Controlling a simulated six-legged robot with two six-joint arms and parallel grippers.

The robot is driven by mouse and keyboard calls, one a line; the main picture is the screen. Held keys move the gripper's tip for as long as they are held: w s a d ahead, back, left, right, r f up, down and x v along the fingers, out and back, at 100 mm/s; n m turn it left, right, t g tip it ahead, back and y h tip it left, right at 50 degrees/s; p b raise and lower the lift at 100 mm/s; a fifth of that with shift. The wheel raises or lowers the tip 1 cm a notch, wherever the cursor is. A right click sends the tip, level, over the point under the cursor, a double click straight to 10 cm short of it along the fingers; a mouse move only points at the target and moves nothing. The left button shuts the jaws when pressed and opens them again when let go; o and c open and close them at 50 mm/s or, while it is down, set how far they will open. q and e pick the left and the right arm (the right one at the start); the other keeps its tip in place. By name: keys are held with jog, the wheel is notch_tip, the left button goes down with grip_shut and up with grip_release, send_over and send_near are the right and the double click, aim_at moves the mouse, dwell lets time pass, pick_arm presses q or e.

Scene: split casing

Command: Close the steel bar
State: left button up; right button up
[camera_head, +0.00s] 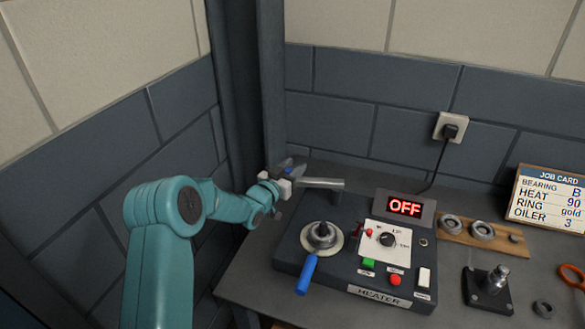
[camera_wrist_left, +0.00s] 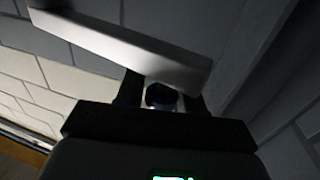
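The steel bar (camera_head: 322,184) is a pale grey bar lying roughly level at the back left of the heater (camera_head: 379,292), reaching right towards the display. It crosses the left wrist view (camera_wrist_left: 125,48) at a slant, close to the camera. My left gripper (camera_head: 284,174) is at the bar's left end. Its dark fingers (camera_wrist_left: 163,98) stand on either side of a dark blue knob (camera_wrist_left: 160,94) at the bar and appear shut on it. The fingers partly hide the knob. My right gripper is out of view.
The heater has a ring on a post (camera_head: 322,235), a blue handle (camera_head: 306,274), a dial and buttons. Its display (camera_head: 405,207) reads OFF. A wooden board with rings (camera_head: 482,231), a black stand (camera_head: 489,288) and the job card (camera_head: 547,199) are to the right. Walls stand close behind and left.

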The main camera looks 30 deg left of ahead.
pick_arm(q)
jog(key=shift+s, duration=0.1)
grip_shut()
jog(key=s+d+n+g+y+b, duration=0.2)
jog(key=s+d+n+y+b, duration=0.2)
jog(key=y+b, duration=0.4)
jog(key=shift+s+r+n+g+y+b, duration=0.15)
jog(key=shift+s+n+g+y+b, duration=0.2)
jog(key=shift+s+n+b, duration=0.8)
jog(key=shift+w+y, duration=0.25)
jog(key=shift+w, duration=0.05)
jog(key=shift+a, duration=0.1)
jog(key=o, duration=0.5)
grip_release()
